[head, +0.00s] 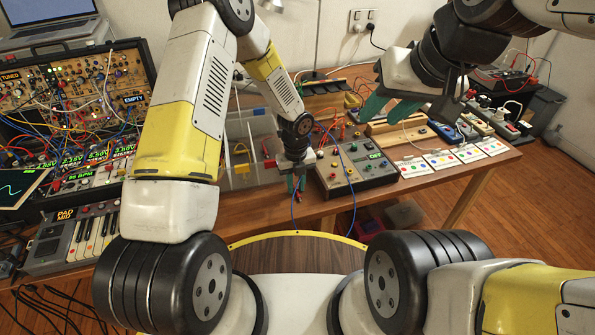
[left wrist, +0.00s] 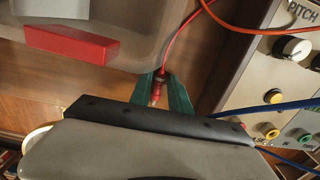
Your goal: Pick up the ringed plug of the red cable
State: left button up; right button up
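The plug of the red cable (left wrist: 157,91) is a small red plug with a paler part, between my left gripper's green fingertips in the left wrist view. Its red cable (left wrist: 182,32) runs up and out of the top of that view. My left gripper (head: 297,184) is pointed down near the table's front edge, left of the grey knob box. Its fingers are close together on either side of the plug and look shut on it. Any ring on the plug is too small to make out. My right gripper (head: 393,107) is open and empty, above the back right of the table.
The grey knob box (head: 374,184) with coloured jacks stands just right of my left gripper. A translucent bin (head: 240,181) with a yellow padlock is to the left. Blue and orange cables lie close by. Patterned cards (head: 411,167) lie at the right. A synth case fills the far left.

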pick_arm(q)
grip_shut()
